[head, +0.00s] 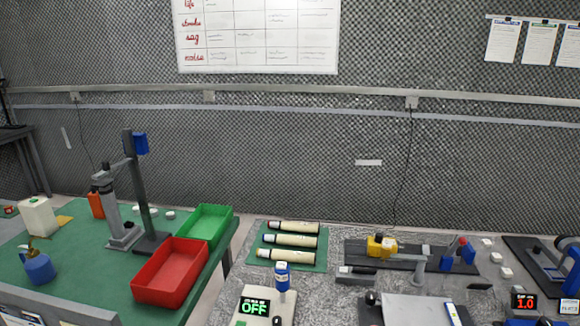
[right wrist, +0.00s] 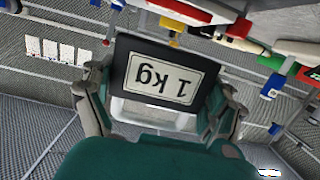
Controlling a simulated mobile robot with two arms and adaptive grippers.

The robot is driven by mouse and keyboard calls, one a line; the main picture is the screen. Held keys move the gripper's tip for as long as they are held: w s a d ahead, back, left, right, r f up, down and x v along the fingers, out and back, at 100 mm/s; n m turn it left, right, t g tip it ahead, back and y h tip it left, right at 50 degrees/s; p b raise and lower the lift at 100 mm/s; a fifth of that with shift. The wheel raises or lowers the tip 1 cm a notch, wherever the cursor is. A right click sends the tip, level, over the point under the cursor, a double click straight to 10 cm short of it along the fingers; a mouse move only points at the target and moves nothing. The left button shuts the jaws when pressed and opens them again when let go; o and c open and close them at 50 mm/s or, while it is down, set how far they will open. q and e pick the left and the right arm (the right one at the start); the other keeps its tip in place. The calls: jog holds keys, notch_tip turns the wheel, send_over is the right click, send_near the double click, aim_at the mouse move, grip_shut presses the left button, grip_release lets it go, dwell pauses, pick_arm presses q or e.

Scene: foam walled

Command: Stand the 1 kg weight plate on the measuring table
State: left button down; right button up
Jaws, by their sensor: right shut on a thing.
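The 1 kg weight plate (right wrist: 165,78) is a dark, square-edged block with a white "1 kg" label, upside down in the right wrist view. My right gripper (right wrist: 160,92) is shut on it, with a finger at each side. The plate is held up in front of the wrist, with the wall and table items beyond it. In the head view, neither the plate nor either gripper shows. The speckled grey table (head: 322,296) at the lower right looks like the measuring table; its front is cut off.
The grey table holds cream cylinders (head: 290,241), a dark rail fixture (head: 410,262), a light grey slab (head: 405,310), an "OFF" display (head: 254,307) and a "1.0" display (head: 524,302). A green table at left bears a red bin (head: 170,272) and green bin (head: 206,226). A gap separates the tables.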

jog(key=s+a+r+y, duration=0.1)
jog(key=s+a, duration=0.1)
jog(key=a, duration=0.3)
jog(key=s+a+r+n+y+b, duration=0.1)
jog(key=s+a+r, duration=0.1)
jog(key=s+a, duration=0.1)
jog(key=s+a+r+n+y, duration=0.1)
jog(key=s+a+r, duration=0.1)
jog(key=a, duration=0.4)
jog(key=shift+s+a+r+t, duration=0.15)
jog(key=shift+s+a+t, duration=0.15)
jog(key=shift+s, duration=0.2)
jog(key=shift+r+n+y, duration=0.1)
jog(key=shift+n+y, duration=0.2)
